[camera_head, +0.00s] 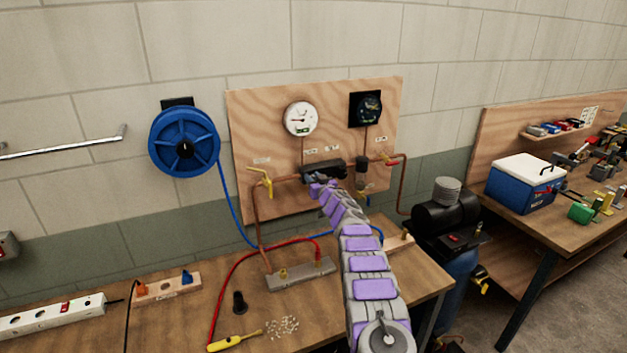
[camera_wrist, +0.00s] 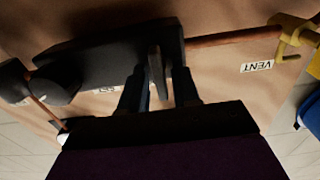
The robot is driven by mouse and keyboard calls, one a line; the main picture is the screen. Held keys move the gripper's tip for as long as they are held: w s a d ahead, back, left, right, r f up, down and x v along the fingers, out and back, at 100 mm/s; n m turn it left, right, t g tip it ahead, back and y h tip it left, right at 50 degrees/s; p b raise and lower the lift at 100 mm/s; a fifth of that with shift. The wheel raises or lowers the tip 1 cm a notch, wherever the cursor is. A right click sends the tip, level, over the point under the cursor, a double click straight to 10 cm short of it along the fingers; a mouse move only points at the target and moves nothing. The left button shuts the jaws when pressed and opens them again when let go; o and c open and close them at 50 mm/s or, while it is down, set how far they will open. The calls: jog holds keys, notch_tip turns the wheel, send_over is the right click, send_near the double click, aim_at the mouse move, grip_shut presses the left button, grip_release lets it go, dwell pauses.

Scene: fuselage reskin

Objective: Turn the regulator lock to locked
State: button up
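The regulator is a dark block (camera_head: 330,166) on the plywood panel, in line with the copper pipe; in the wrist view its dark body (camera_wrist: 100,58) fills the upper left. A small grey tab (camera_wrist: 155,62), apparently the lock, stands out from its right end. My gripper (camera_head: 318,184) reaches up to the regulator's left end. In the wrist view my gripper (camera_wrist: 158,88) has one dark finger on each side of the tab, with gaps showing, so it looks open around it. The arm and gripper hide part of the regulator. No lock marking is readable.
A yellow vent valve (camera_head: 266,182) is left of the regulator, a red-handled valve (camera_head: 385,159) right. A white gauge (camera_head: 300,118) and a dark gauge (camera_head: 368,107) are above. A blue hose reel (camera_head: 184,143) hangs left. The workbench (camera_head: 185,320) holds a manifold (camera_head: 300,275) and hoses below.

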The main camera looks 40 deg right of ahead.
grip_shut()
